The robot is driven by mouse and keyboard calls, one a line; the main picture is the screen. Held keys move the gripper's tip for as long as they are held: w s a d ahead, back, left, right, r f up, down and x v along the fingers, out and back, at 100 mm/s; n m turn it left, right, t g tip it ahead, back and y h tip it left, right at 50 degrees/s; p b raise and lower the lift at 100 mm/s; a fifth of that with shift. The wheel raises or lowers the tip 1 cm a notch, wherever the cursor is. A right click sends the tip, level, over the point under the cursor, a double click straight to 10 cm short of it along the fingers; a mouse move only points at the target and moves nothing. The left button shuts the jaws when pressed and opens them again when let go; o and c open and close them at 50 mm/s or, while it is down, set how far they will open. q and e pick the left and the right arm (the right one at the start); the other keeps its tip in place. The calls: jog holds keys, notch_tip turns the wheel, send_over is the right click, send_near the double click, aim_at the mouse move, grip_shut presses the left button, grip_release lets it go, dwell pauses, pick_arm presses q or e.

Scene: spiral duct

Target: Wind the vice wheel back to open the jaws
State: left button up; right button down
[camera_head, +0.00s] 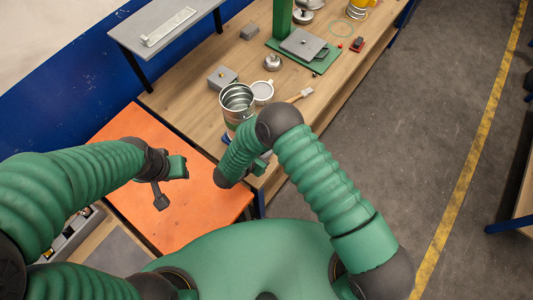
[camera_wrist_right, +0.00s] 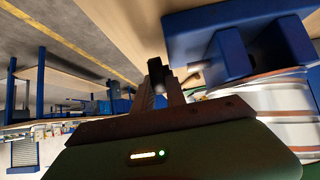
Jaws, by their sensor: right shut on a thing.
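The blue vice (camera_wrist_right: 235,38) fills the upper right of the right wrist view, with the silvery, orange-banded spiral duct (camera_wrist_right: 285,103) beside it. In the head view the duct (camera_head: 237,102) stands upright at the bench's near end, and a little blue of the vice (camera_head: 227,138) shows below it. My right gripper (camera_wrist_right: 165,84) is shut on a small dark part beside the vice, apparently the wheel's handle; the wheel itself is mostly hidden.
The orange tabletop (camera_head: 125,205) is bare. The wooden bench (camera_head: 190,110) holds a grey box (camera_head: 222,77), a white ring-shaped cup (camera_head: 262,90), a brush (camera_head: 300,95) and a green-based press (camera_head: 302,48). Open floor (camera_head: 400,120) lies to the right.

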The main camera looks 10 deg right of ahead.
jog(key=shift+s+a+f, duration=0.2)
jog(key=shift+a, duration=0.1)
jog(key=c, duration=1.7)
grip_release()
jog(key=shift+d, duration=0.15)
jog(key=o, duration=0.3)
jog(key=shift+o, duration=0.2)
jog(key=shift+r, duration=0.1)
jog(key=shift+a, duration=0.2)
jog(key=shift+a+r, duration=0.15)
jog(key=shift+a, duration=0.1)
jog(key=b+v, duration=0.2)
jog(key=v, duration=0.5)
